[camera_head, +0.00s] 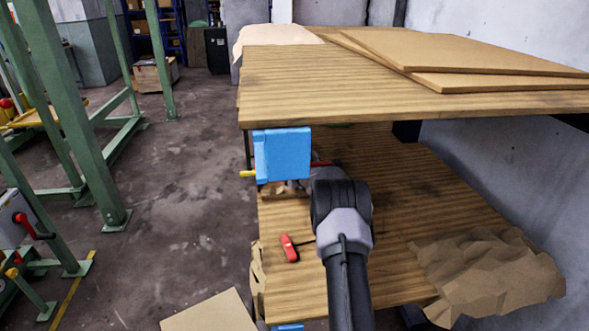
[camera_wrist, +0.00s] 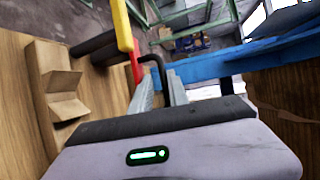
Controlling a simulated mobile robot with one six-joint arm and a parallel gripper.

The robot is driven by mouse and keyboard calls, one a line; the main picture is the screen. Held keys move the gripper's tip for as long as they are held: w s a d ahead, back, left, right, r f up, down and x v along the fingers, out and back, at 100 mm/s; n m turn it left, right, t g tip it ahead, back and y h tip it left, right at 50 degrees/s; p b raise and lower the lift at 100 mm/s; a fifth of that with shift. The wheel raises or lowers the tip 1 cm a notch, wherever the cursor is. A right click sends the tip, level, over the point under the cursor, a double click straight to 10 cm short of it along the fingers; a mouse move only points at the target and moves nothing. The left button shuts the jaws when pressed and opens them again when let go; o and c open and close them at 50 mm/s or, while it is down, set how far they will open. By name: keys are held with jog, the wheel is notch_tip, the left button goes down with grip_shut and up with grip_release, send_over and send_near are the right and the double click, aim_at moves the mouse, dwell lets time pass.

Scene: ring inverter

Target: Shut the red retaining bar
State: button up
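A red bar (camera_wrist: 135,68), joined in line with a yellow piece (camera_wrist: 121,25), shows just left of my fingers in the wrist view. In the head view, a thin red piece (camera_head: 322,163) shows right of the blue block (camera_head: 282,155), and a yellow end (camera_head: 247,173) sticks out on its left. My gripper (camera_wrist: 160,82) is open, with a gap between its fingers. A black bent rod (camera_wrist: 156,64) is close to the fingertips; I cannot tell whether they touch. In the head view my arm and the blue block hide the fingers.
A red handle (camera_head: 290,247) lies on the lower wooden shelf (camera_head: 390,200). Crumpled brown paper (camera_head: 490,275) is at its right front. The upper shelf (camera_head: 330,95) overhangs the work area. A blue beam (camera_wrist: 240,62) runs right of my fingers.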

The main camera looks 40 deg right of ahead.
jog(key=s+a+r+p, duration=0.1)
jog(key=s+r+p, duration=0.1)
jog(key=s, duration=1.1)
jog(key=shift+r, duration=0.25)
